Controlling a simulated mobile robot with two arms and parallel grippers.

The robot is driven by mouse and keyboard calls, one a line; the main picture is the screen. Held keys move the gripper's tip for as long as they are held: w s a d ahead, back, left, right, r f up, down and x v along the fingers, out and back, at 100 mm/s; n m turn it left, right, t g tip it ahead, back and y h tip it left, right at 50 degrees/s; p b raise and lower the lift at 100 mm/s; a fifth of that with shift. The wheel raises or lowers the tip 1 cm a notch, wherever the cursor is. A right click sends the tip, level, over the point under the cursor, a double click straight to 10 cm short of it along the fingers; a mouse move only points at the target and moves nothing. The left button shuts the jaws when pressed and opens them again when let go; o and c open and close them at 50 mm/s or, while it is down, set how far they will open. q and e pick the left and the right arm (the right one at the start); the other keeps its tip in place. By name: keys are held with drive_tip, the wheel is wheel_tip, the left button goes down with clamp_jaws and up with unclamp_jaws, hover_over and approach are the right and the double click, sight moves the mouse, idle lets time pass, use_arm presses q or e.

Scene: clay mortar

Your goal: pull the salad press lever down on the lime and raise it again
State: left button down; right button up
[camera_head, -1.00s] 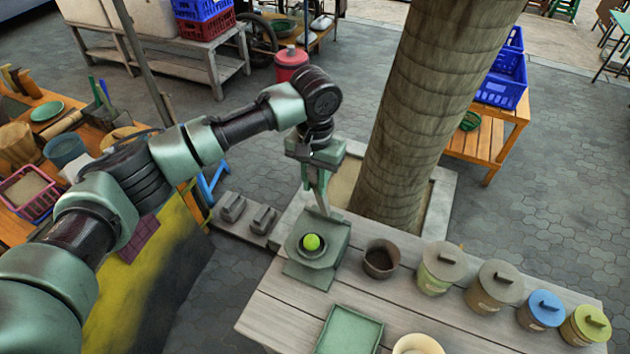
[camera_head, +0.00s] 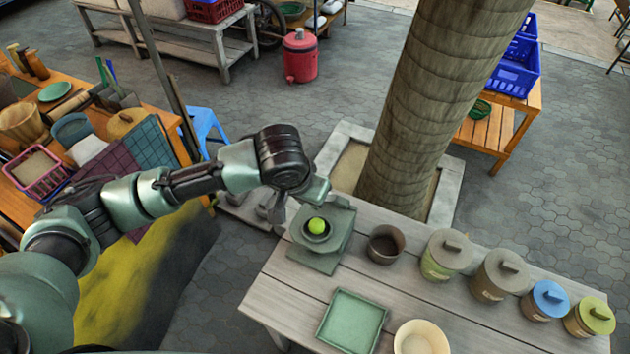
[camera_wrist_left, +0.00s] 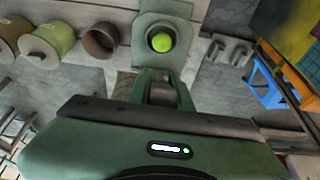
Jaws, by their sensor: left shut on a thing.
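The green salad press (camera_head: 318,258) stands on the wooden table's back left corner. The bright green lime (camera_head: 317,226) sits in its round cup, uncovered from above. The lime (camera_wrist_left: 161,41) and press (camera_wrist_left: 163,15) also show in the left wrist view. My left gripper (camera_wrist_left: 156,88) is shut on the grey press lever (camera_wrist_left: 165,94), on the far side of the cup. In the head view my left wrist is low beside the press and hides the fingers and most of the lever. My right gripper is not in view.
A dark clay pot (camera_head: 385,246) stands close right of the press, with several lidded jars (camera_head: 446,254) beyond. A green tray (camera_head: 352,322) and pale bowl (camera_head: 420,338) are in front. A thick tree trunk (camera_head: 425,110) rises behind the table.

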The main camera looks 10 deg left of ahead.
use_arm(q)
drive_tip(key=s+a+f+t+h+b, duration=0.1)
drive_tip(key=s+f+t+b, duration=0.1)
drive_tip(key=s+f+b, duration=0.1)
drive_tip(key=shift+s+a+f+t, duration=0.15)
drive_tip(key=shift+s+f+t, duration=0.3)
drive_tip(key=shift+f, duration=0.35)
drive_tip(key=c, duration=1.3)
unclamp_jaws()
drive_tip(key=b+v, duration=0.1)
drive_tip(key=v, duration=0.6)
drive_tip(key=shift+s+r, duration=0.25)
drive_tip(key=shift+r, duration=0.1)
